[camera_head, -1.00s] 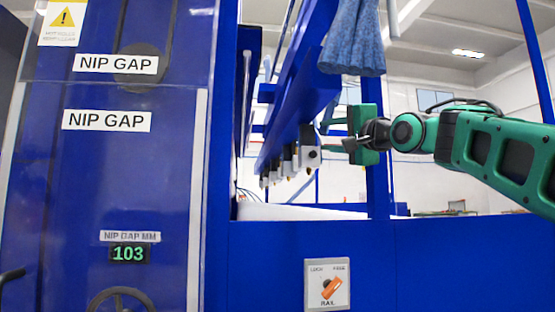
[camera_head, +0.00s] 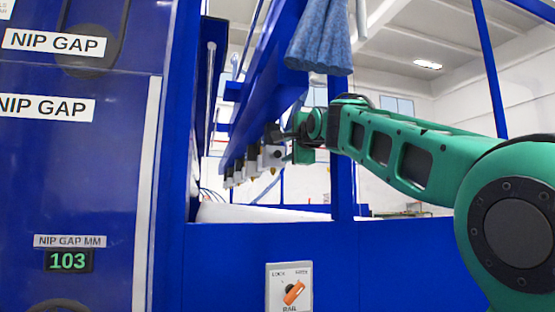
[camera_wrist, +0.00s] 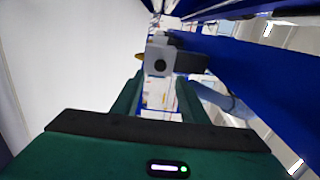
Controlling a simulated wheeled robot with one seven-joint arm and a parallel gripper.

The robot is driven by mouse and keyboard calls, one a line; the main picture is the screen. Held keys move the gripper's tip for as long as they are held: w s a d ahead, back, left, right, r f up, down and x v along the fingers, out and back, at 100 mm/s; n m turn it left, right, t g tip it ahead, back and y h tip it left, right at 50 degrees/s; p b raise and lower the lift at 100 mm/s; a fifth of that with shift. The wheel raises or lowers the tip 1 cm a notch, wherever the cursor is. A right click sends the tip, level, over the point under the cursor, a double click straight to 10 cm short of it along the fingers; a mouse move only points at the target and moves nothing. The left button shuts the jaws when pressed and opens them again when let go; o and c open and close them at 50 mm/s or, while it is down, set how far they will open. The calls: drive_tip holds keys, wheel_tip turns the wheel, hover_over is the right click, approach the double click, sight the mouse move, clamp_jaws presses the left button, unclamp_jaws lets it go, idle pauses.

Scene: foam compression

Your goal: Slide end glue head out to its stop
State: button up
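The end glue head (camera_head: 269,157), a white block with a dark round spot and a brass nozzle, is nearest in a row under the blue beam. The wrist view shows its white face (camera_wrist: 160,58) just beyond my fingertips, roughly in line with the gap between them. My gripper (camera_wrist: 160,88) is open, its two green fingers apart with nothing visible held between them. In the head view my gripper (camera_head: 288,142) overlaps the right side of the end head, so contact cannot be told there.
Several other glue heads (camera_head: 238,171) recede behind it along the blue beam (camera_head: 262,85). A rail lock switch (camera_head: 290,291) with an orange knob is on the blue front panel. Blue hoses (camera_head: 322,40) hang above. A blue post (camera_head: 342,160) stands behind my arm.

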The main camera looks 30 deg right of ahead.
drive_tip(key=x, duration=0.9)
drive_tip(key=shift+w, duration=0.2)
clamp_jaws()
approach(278, 154)
drive_tip(key=shift+v, duration=1.5)
